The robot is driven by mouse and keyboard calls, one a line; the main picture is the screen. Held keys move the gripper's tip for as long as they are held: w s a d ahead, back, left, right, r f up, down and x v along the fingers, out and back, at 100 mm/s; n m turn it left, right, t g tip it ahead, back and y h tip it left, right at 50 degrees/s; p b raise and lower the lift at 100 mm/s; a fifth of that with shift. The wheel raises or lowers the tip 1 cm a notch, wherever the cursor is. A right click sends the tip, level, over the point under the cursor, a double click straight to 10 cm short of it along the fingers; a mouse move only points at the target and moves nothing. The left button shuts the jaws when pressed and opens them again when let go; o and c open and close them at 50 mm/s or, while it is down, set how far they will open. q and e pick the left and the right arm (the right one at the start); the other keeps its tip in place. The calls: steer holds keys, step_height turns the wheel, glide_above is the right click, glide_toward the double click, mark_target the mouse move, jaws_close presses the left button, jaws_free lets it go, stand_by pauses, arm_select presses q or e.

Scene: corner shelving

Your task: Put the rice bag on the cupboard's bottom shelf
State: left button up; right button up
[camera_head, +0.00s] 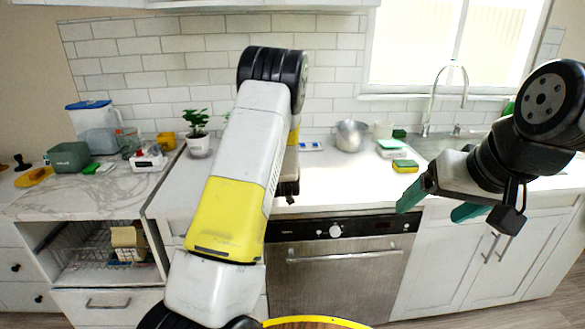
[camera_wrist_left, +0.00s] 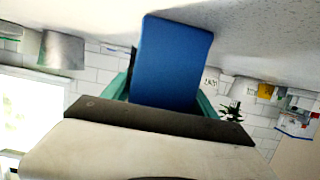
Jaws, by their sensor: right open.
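In the left wrist view, which is upside down, a plain blue block-like object (camera_wrist_left: 172,62) sits between the teal fingers of my left gripper (camera_wrist_left: 163,92). It may be the rice bag; no label shows. In the head view my left arm rises through the middle and hides the held object and nearly all of that gripper. My right gripper (camera_head: 440,204) is open and empty, its teal fingers apart in front of the counter at the right. The underside of a white wall cupboard (camera_head: 210,3) shows along the top edge; its shelves are out of view.
The counter (camera_head: 345,183) holds a potted plant (camera_head: 198,133), a metal pot (camera_head: 351,136), sponges (camera_head: 405,166) and a green container (camera_head: 69,158). Below at left is an open compartment with a wire rack (camera_head: 95,256). A dishwasher (camera_head: 338,277) stands in the middle.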

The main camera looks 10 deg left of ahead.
arm_select(q)
jaws_close()
steer(key=shift+r, duration=0.15)
